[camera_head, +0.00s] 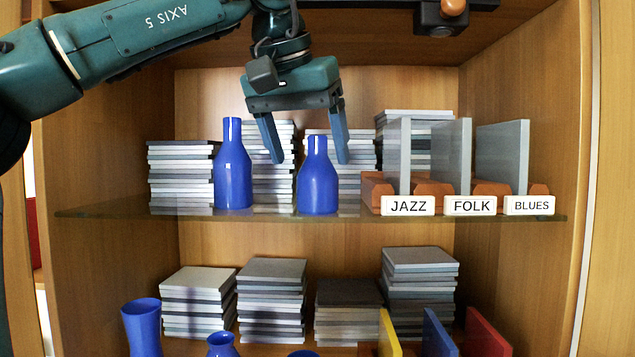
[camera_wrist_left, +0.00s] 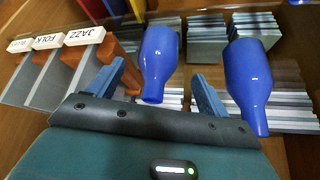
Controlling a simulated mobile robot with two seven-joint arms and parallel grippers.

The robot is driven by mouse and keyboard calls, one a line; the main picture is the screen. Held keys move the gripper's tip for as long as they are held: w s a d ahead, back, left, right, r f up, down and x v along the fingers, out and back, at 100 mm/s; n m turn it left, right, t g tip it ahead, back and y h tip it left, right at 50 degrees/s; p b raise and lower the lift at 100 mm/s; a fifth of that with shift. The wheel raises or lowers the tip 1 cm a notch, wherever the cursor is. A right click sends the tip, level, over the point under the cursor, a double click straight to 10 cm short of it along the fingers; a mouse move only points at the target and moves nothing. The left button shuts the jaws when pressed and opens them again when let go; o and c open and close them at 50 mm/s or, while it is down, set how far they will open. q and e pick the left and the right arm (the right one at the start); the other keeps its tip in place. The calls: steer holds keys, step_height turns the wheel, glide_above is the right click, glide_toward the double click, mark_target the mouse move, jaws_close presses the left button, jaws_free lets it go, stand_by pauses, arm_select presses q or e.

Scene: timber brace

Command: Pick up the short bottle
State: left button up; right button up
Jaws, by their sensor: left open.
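Two blue bottles stand upright on the glass shelf. The short bottle (camera_head: 318,182) is the right one in the head view, and the taller bottle (camera_head: 233,170) is to its left. My left gripper (camera_head: 307,155) is open and points down, its two fingers spread on either side of the short bottle's neck in the picture. In the left wrist view the short bottle (camera_wrist_left: 160,60) shows between the fingers of the gripper (camera_wrist_left: 158,80), and the tall bottle (camera_wrist_left: 249,82) lies outside them to the right. Contact with the short bottle is not visible. My right gripper is not seen.
Stacks of grey cases (camera_head: 180,178) stand behind the bottles. Wooden racks with JAZZ (camera_head: 408,205), FOLK (camera_head: 470,205) and BLUES (camera_head: 530,205) labels stand close to the right. Blue vases (camera_head: 142,325) stand below.

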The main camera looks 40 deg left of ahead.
mark_target(311, 155)
arm_select(q)
steer(key=x, duration=0.4)
steer(key=shift+w+f, duration=0.25)
steer(key=shift+d, duration=0.1)
steer(key=c, duration=1.2)
steer(key=shift+r, duration=0.1)
